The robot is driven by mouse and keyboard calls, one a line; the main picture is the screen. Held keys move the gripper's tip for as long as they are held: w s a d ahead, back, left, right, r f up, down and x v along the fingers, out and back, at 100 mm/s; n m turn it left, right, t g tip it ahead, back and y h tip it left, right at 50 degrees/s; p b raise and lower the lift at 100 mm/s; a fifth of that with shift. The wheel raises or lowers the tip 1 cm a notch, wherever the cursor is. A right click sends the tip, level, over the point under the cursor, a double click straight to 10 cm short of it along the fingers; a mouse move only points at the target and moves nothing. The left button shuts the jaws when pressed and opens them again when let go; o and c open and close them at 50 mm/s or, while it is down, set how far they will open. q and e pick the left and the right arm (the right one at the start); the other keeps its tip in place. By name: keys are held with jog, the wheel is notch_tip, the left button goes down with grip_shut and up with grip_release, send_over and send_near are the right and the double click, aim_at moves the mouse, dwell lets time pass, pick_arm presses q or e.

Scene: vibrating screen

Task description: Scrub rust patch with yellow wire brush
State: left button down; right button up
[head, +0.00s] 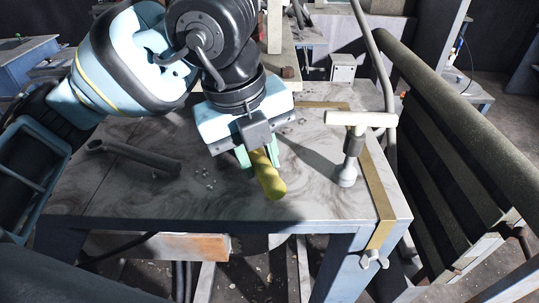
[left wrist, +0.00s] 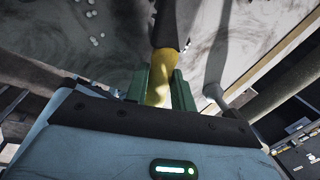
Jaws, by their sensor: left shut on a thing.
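My left gripper (head: 258,160) is over the table, its green fingers shut on the yellow wire brush (head: 269,182). The rounded yellow handle end points toward the front edge of the table. In the left wrist view the yellow handle (left wrist: 159,82) sits between the green fingers (left wrist: 158,92), with a dark part beyond it. I cannot make out the bristles. An orange-brown rust patch (head: 205,246) shows on the pale beam below the front table edge, apart from the brush. My right gripper is not in view.
The grey marbled table top (head: 110,190) holds a dark tool (head: 130,157) at left and small pale bits (head: 208,181) near the middle. A T-shaped tool (head: 349,150) stands upright at right, beside a brass-coloured strip (head: 380,205). A slatted grey frame (head: 460,150) stands beyond the right edge.

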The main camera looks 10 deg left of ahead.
pick_arm(q)
jog(key=shift+s+a, duration=0.15)
jog(key=shift+a, duration=1.1)
jog(key=shift+a, duration=0.1)
jog(key=shift+s+a, duration=0.2)
jog(key=shift+a, duration=1.95)
jog(key=shift+s+a, duration=0.15)
jog(key=shift+a, duration=1.2)
jog(key=shift+w+d, duration=0.2)
jog(key=shift+d, duration=0.55)
jog(key=shift+w+d, duration=0.15)
jog(key=shift+d, duration=0.6)
jog(key=shift+w+d, duration=0.2)
jog(key=shift+d, duration=0.55)
jog(key=shift+w+d, duration=0.2)
jog(key=shift+d, duration=0.55)
jog(key=shift+w+d, duration=0.15)
jog(key=shift+d, duration=0.55)
jog(key=shift+w+d, duration=0.2)
jog(key=shift+d, duration=0.55)
